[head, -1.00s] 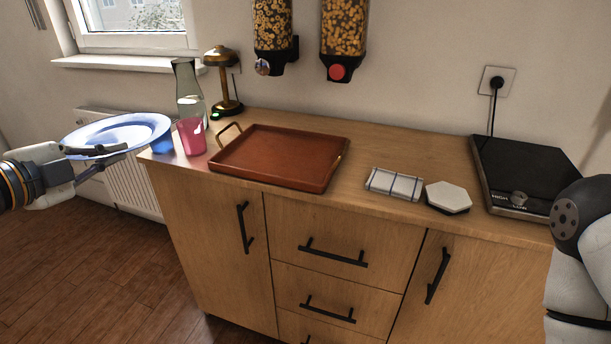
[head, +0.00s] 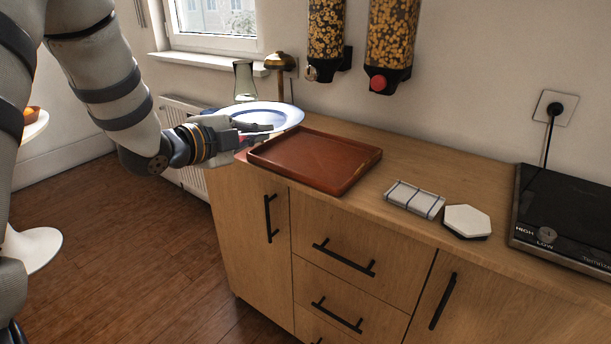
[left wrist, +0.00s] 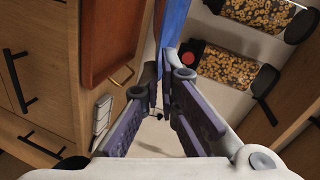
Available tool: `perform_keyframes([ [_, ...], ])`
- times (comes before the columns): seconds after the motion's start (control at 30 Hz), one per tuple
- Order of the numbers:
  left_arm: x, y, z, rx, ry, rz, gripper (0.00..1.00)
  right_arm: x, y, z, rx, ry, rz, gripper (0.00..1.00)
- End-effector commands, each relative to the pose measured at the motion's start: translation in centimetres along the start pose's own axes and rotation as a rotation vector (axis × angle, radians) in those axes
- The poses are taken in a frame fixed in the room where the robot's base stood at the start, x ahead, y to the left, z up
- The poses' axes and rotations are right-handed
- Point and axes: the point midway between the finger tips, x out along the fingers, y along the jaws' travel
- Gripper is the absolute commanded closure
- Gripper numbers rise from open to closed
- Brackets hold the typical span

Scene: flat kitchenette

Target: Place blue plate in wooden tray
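The blue plate (head: 280,113), with a pale centre and blue rim, is held in the air by my left gripper (head: 258,130), whose fingers are closed on its near edge. In the left wrist view the plate (left wrist: 174,24) appears nearly edge-on between the fingers (left wrist: 162,78). The wooden tray (head: 315,162) is reddish brown and lies on the counter. The plate appears above and behind the tray's back left corner, apart from it; the tray looks empty. The tray also shows in the left wrist view (left wrist: 100,40). My right gripper is out of view.
A glass carafe (head: 244,80) and a brass lamp (head: 279,62) stand behind the plate. The pink cup is mostly hidden by my gripper. A folded cloth (head: 414,198), white hexagonal piece (head: 467,221) and hotplate (head: 570,215) are to the right. Cereal dispensers (head: 392,35) hang above.

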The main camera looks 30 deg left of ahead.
Motion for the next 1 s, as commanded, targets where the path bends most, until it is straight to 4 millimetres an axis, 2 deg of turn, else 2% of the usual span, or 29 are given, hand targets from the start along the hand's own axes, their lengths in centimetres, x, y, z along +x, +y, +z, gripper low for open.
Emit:
perform_keyframes([
  [0.1, 3.0, 2.3, -2.4, 0.003, 0.002, 0.009, 1.00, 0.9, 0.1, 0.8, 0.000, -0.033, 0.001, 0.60],
  [0.2, 4.9, 5.1, -3.1, -0.001, -0.003, 0.017, 1.00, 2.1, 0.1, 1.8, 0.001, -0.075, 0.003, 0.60],
  [0.3, 6.1, 6.5, -3.8, 0.001, -0.003, 0.010, 1.00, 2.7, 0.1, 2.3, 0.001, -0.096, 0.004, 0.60],
  [0.47, 7.0, 7.1, -4.5, 0.003, 0.001, 0.000, 1.00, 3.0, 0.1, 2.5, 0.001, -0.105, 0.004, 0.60],
  [0.53, 7.5, 8.0, -4.7, 0.002, 0.000, 0.001, 1.00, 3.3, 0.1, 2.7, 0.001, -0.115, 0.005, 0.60],
  [0.67, 8.1, 10.5, -3.9, -0.001, -0.003, 0.005, 1.00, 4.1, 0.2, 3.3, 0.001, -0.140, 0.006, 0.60],
  [1.0, 8.1, 10.5, -3.9, 0.002, 0.000, -0.005, 1.00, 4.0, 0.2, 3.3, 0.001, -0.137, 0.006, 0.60],
])
